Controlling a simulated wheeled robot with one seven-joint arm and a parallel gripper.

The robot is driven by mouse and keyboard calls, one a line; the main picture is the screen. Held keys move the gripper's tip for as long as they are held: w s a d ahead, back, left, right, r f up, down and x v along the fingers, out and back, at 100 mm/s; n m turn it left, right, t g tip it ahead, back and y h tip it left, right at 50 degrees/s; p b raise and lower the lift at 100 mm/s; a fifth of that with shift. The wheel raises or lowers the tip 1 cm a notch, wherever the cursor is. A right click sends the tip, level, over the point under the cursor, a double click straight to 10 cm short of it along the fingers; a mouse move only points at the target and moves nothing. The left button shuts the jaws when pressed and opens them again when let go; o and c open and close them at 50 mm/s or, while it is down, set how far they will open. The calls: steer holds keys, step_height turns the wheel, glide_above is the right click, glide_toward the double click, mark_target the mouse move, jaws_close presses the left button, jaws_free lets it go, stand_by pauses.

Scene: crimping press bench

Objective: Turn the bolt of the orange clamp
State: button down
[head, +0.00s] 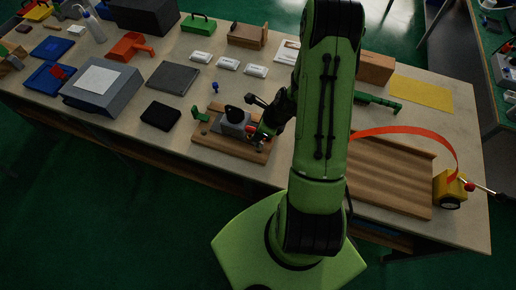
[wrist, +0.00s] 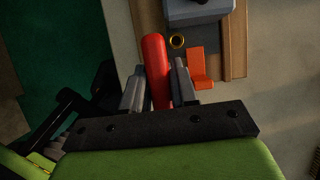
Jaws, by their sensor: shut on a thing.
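In the wrist view my gripper (wrist: 158,82) has its two grey fingers on either side of a red rounded handle (wrist: 154,52), and is shut on it. Beside the right finger is an orange angled piece (wrist: 199,71), which looks like part of the orange clamp. The bolt cannot be made out for sure. In the head view my gripper (head: 262,134) is at the right end of the wooden board, by the grey block (head: 233,122); my arm hides part of this spot.
The wooden board (head: 214,142) carries a green clamp (head: 200,116) at its left end. A black pad (head: 161,115) and a dark tray (head: 173,78) lie to the left. A slatted wooden panel (head: 390,178) and an orange strap (head: 410,131) are right of my arm.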

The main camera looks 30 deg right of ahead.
steer(key=shift+s+f+b, duration=0.3)
steer(key=shift+f+b, duration=0.2)
stand_by(0.6)
steer(key=shift+w+r+p, duration=0.3)
steer(key=shift+r+p, duration=0.15)
steer(key=shift+s+a+f+b, duration=0.1)
steer(key=shift+s+f+b, duration=0.2)
steer(key=shift+f+b, duration=0.3)
steer(key=shift+r, duration=0.15)
